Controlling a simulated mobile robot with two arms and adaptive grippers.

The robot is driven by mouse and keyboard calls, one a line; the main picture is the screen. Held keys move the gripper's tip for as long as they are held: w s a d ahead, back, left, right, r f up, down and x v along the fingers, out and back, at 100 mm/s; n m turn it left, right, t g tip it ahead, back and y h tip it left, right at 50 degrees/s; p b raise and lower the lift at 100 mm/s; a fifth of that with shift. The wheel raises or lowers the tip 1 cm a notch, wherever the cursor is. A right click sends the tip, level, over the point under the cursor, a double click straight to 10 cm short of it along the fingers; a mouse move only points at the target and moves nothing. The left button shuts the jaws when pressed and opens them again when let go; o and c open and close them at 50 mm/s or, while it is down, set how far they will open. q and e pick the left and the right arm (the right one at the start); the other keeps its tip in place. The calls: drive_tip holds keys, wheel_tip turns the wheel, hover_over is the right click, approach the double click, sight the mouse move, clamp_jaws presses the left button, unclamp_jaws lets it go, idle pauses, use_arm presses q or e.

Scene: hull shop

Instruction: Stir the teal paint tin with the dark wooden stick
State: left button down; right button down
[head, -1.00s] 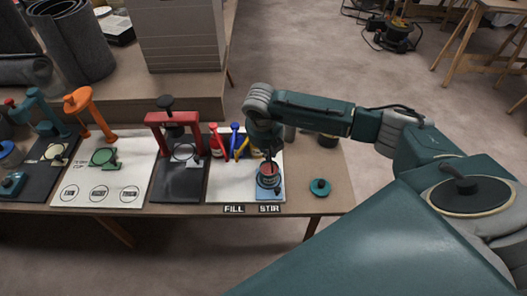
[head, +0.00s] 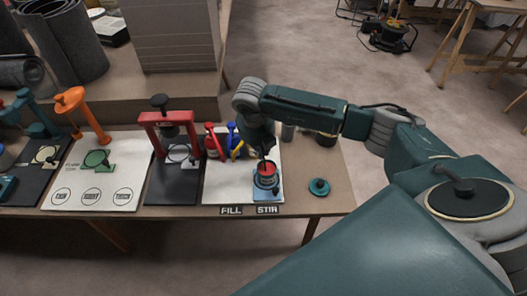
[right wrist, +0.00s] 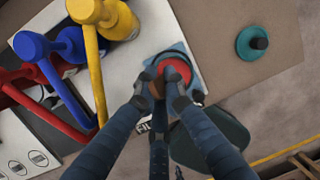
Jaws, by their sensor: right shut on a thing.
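A paint tin (head: 267,182) with red showing inside its rim stands on a blue pad (head: 267,195) by the STIR label. In the right wrist view, the red inside of the tin (right wrist: 176,70) lies just beyond the fingertips. My right gripper (head: 263,157) is over the tin and points down. In the right wrist view, it (right wrist: 160,88) is shut on a brown stick (right wrist: 157,90), of which only a short part shows between the fingers. The fingers hide part of the tin, and I cannot tell how deep the stick reaches. My left gripper is out of view.
A teal lid with a dark knob (head: 319,187) lies right of the pad. A red stand (head: 166,120) is to the left. The table's front edge is close to the pad.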

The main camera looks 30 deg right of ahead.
drive_tip(key=shift+r, duration=0.1)
wheel_tip(320, 180, up, 7)
drive_tip(key=w+p, duration=0.1)
drive_tip(key=p, duration=0.2)
drive_tip(key=shift+w+p, duration=0.2)
drive_tip(key=shift+p, duration=0.1)
idle(0.4)
drive_tip(key=shift+f, duration=0.2)
drive_tip(key=shift+r+p, duration=1.5)
drive_tip(key=shift+r, duration=1.05)
